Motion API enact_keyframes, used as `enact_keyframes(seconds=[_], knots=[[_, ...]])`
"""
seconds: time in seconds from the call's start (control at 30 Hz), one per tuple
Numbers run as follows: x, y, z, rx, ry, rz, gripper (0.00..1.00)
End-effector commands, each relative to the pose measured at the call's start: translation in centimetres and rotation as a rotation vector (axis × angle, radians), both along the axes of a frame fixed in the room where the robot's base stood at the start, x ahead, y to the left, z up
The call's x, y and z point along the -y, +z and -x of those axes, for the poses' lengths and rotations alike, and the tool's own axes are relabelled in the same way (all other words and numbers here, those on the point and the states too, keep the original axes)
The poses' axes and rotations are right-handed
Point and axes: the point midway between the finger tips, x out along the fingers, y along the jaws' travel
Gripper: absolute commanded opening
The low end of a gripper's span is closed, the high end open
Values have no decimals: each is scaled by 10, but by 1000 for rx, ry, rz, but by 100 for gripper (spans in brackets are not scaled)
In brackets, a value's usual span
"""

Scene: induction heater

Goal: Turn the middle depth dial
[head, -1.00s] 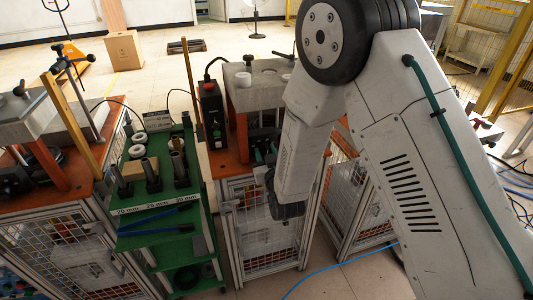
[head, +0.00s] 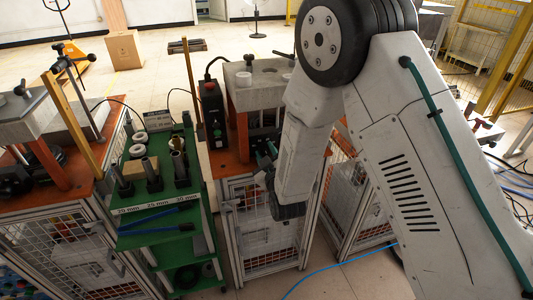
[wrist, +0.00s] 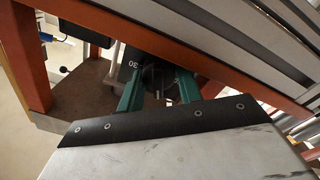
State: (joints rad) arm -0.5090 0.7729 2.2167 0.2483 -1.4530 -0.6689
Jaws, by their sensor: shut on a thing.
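In the wrist view, the two green fingers of my gripper (wrist: 158,92) reach into the orange-framed heater bay. Between their tips is a dark, shadowed part, the depth dial (wrist: 158,76), and the fingers are shut on it. A dark plate with a white "30" mark (wrist: 136,65) lies just beyond the left finger. The dial's pointer and exact setting cannot be read. In the head view, a green finger of my gripper (head: 272,148) shows at the middle heater station (head: 243,172), below its grey top block. My arm hides the rest of the gripper and the dial.
A black control box (head: 212,113) stands left of the bay. A green tool cart (head: 160,228) with tubes and rings is further left, beside another heater station. In the wrist view, orange frame bars (wrist: 30,60) closely border the fingers.

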Motion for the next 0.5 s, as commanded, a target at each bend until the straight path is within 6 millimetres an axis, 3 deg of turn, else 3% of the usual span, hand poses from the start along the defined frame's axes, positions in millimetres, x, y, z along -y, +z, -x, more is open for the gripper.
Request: enact_keyframes(seconds=[0.3, 0.33, 0.4, 0.5], knots=[[0, 0, 0, 1, 1, 1, 12], [0, 0, 0, 1, 1, 0, 41], [0, 0, 0, 1, 1, 0, 57], [0, 0, 0, 1, 1, 0, 57]])
